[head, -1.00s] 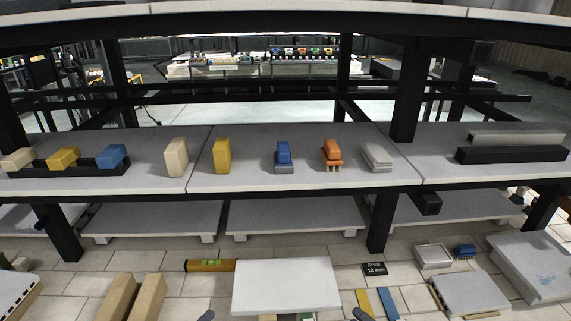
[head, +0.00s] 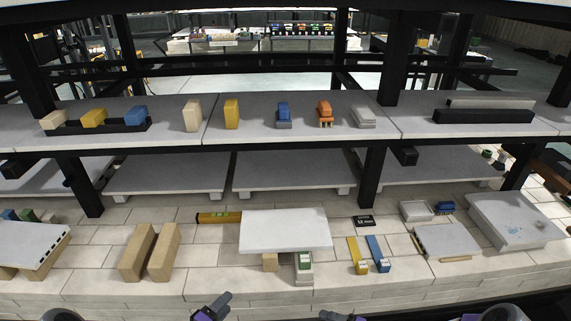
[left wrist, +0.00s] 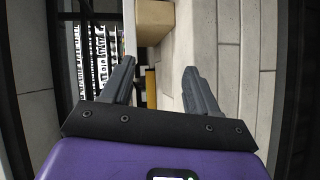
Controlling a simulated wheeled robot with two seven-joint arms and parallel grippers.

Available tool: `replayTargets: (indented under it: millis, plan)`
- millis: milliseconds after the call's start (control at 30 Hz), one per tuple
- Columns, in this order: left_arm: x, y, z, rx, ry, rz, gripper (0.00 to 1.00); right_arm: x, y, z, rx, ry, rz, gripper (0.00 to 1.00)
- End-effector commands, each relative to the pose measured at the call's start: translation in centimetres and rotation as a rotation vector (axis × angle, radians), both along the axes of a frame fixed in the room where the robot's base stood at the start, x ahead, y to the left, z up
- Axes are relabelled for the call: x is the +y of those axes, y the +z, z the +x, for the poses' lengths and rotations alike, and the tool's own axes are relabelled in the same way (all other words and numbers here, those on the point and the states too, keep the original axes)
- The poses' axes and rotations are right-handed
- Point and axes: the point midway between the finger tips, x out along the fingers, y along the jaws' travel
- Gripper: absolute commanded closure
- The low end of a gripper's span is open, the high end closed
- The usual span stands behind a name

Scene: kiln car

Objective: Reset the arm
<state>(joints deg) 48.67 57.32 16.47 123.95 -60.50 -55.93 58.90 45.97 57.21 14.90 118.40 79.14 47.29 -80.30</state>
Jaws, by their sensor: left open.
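My left gripper (head: 212,304) shows at the bottom edge of the head view, in front of the lower tiled deck. In the left wrist view its two dark fingers (left wrist: 160,88) stand apart with nothing between them. A tan block (left wrist: 155,22) lies beyond the fingertips there. Only a dark tip of my right gripper (head: 335,315) shows at the bottom edge of the head view, so its jaws cannot be judged.
Two tan posts (head: 150,252), a white slab (head: 285,230), a yellow level (head: 218,218), and yellow and blue bars (head: 378,254) lie on the deck. Above, a grey shelf (head: 260,135) carries coloured blocks, including a blue one (head: 284,113). Black uprights (head: 372,175) support the shelf.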

Motion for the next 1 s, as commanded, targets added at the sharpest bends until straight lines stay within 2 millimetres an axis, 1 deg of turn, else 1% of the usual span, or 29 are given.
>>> replayTargets:
  millis: [33, 67, 167, 200, 267, 300, 367, 400, 433, 500, 533, 600, 700, 833, 900, 1000]
  plan:
    - [-0.9, 0.0, -0.3, 0.030, -0.017, 0.037, 0.40, 1.4, -0.1, -1.6, 0.054, 0.068, -0.026, 0.40]
    - [-1.4, -0.3, -0.6, 0.050, -0.025, 0.060, 0.40, 2.1, -0.4, -2.6, 0.089, 0.108, -0.045, 0.40]
    - [-3.1, -1.2, -1.8, 0.126, -0.068, 0.154, 0.40, 4.0, -1.5, -6.5, 0.215, 0.246, -0.138, 0.40]
    - [-3.8, -1.6, -2.5, 0.164, -0.093, 0.198, 0.40, 4.5, -2.0, -8.3, 0.266, 0.302, -0.191, 0.40]
    - [-5.1, -2.2, -4.0, 0.226, -0.143, 0.274, 0.40, 4.9, -2.7, -11.1, 0.340, 0.385, -0.291, 0.40]
    - [-5.8, -2.6, -5.1, 0.271, -0.181, 0.326, 0.40, 4.9, -3.1, -12.8, 0.381, 0.431, -0.367, 0.40]
    - [-6.9, -3.1, -7.1, 0.337, -0.247, 0.406, 0.40, 4.5, -3.6, -14.9, 0.423, 0.485, -0.490, 0.40]
    - [-7.5, -3.3, -8.6, 0.381, -0.294, 0.455, 0.40, 4.1, -3.9, -16.0, 0.439, 0.505, -0.571, 0.40]
    - [-7.8, -3.4, -9.7, 0.415, -0.329, 0.491, 0.40, 3.8, -4.0, -16.6, 0.441, 0.516, -0.630, 0.40]
    - [-8.6, -3.5, -12.4, 0.485, -0.418, 0.568, 0.40, 3.0, -4.0, -17.4, 0.427, 0.521, -0.753, 0.40]
    - [-8.8, -3.5, -13.5, 0.513, -0.454, 0.597, 0.40, 2.8, -3.9, -17.4, 0.412, 0.516, -0.797, 0.40]
    - [-9.1, -3.3, -16.0, 0.572, -0.534, 0.654, 0.40, 2.5, -3.6, -17.3, 0.368, 0.497, -0.875, 0.40]
    - [-9.4, -2.9, -18.7, 0.635, -0.626, 0.710, 0.40, 2.6, -2.8, -16.8, 0.299, 0.461, -0.933, 0.40]
    - [-9.5, -2.5, -20.8, 0.679, -0.695, 0.744, 0.40, 3.1, -2.1, -16.2, 0.241, 0.427, -0.953, 0.40]
    - [-9.4, -2.4, -21.3, 0.691, -0.709, 0.751, 0.40, 3.2, -2.0, -16.1, 0.228, 0.418, -0.953, 0.40]
    - [-9.4, -2.5, -21.4, 0.694, -0.714, 0.753, 0.40, 3.2, -2.0, -16.0, 0.223, 0.413, -0.954, 0.40]
